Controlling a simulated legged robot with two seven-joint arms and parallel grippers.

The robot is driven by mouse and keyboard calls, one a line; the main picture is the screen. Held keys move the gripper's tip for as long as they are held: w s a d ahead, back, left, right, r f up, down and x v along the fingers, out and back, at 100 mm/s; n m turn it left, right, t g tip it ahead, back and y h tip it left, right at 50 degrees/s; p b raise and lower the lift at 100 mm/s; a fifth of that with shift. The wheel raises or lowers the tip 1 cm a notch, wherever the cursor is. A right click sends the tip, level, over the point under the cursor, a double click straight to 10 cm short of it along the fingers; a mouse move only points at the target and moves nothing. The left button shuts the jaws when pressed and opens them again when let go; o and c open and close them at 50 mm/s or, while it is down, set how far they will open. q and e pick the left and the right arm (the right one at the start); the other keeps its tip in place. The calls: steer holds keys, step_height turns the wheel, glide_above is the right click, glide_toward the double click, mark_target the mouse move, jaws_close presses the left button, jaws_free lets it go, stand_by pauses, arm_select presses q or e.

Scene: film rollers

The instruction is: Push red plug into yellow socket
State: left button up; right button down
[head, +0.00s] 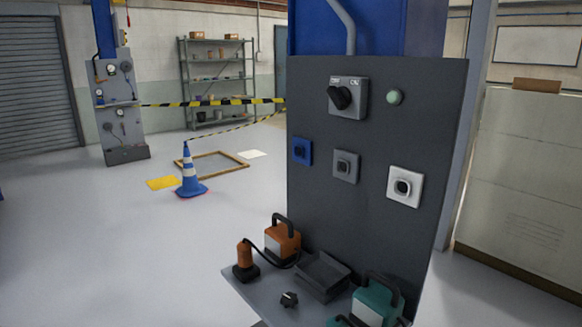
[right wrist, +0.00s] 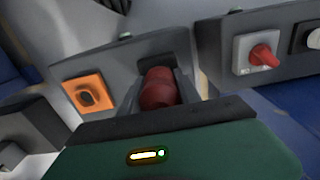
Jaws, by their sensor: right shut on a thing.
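In the right wrist view, my right gripper (right wrist: 160,78) is shut on the red plug (right wrist: 157,90), which sits between its two fingers. The far end of the plug faces a grey panel, and I cannot tell whether it touches it. An orange-yellow square socket (right wrist: 90,96) with a dark opening is on the panel to the left of the plug, apart from it. No other yellow socket shows. Neither gripper shows in the head view, and my left gripper is in no view.
In the right wrist view, a white plate with a red knob (right wrist: 262,55) stands at the right. In the head view, a dark panel (head: 330,220) carries blue (head: 302,151), grey (head: 345,167) and white (head: 405,187) sockets. A shelf below holds orange and teal devices. A blue cone (head: 189,175) stands behind.

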steer(key=shift+r, duration=0.1)
steer(key=shift+r+p, duration=2.7)
steer(key=shift+r, duration=0.2)
